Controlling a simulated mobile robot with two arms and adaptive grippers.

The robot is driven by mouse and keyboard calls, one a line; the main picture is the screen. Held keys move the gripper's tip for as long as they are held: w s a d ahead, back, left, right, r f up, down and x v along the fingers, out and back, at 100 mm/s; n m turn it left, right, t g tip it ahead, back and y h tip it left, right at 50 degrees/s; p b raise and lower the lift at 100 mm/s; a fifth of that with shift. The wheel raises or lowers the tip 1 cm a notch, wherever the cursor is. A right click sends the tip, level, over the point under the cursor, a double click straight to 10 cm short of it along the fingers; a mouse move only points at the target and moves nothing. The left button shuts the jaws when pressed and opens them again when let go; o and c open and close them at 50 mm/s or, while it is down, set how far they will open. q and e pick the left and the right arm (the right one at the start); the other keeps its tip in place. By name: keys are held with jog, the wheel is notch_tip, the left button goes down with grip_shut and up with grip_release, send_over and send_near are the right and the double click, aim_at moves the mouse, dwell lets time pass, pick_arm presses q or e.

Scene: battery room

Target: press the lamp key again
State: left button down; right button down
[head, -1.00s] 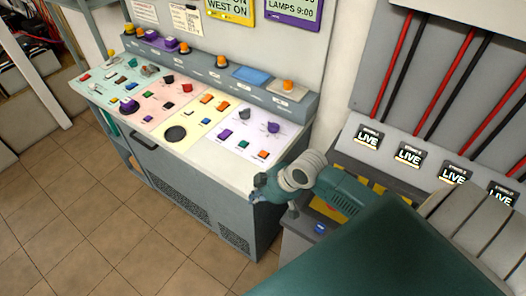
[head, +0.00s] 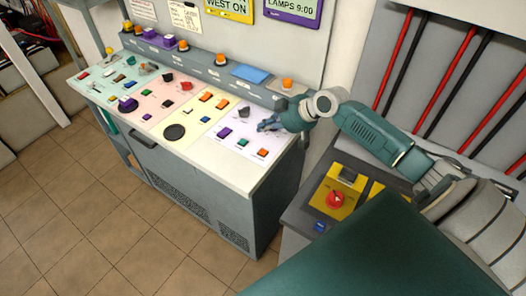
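The console (head: 235,178) has a sloped top with coloured panels. Its lilac panel (head: 225,148) carries a purple key (head: 224,133), a green key (head: 243,142), an orange key (head: 262,153) and a dark grey knob (head: 244,112). I cannot read which key is the lamp key. A purple sign (head: 292,11) on the wall reads "LAMPS 9:00". My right gripper (head: 266,126) is over the right part of the lilac panel, pointing left, and covers the purple knob there. I cannot tell whether it touches the panel or how its fingers stand. My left gripper is out of view.
Orange lamps, one of them here (head: 287,84), and a blue block (head: 249,73) line the console's rear ledge. A red mushroom button (head: 336,199) on a yellow plate is on the grey unit at right. Red and black cables (head: 398,62) run behind my arm. Tiled floor (head: 85,215) is clear at left.

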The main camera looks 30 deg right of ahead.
aim_at(264, 153)
jog(key=shift+f, duration=0.15)
notch_tip(264, 153, down, 8)
jog(key=b, duration=0.7)
jog(key=shift+f, duration=0.25)
dwell(0.9)
jog(key=shift+f+b, duration=0.35)
jog(key=shift+f, duration=0.1)
jog(key=shift+f+b, duration=0.3)
jog(key=shift+f, duration=0.15)
dwell(0.6)
jog(key=shift+s, duration=0.1)
jog(key=shift+r+p, duration=0.8)
jog(key=shift+r, duration=0.05)
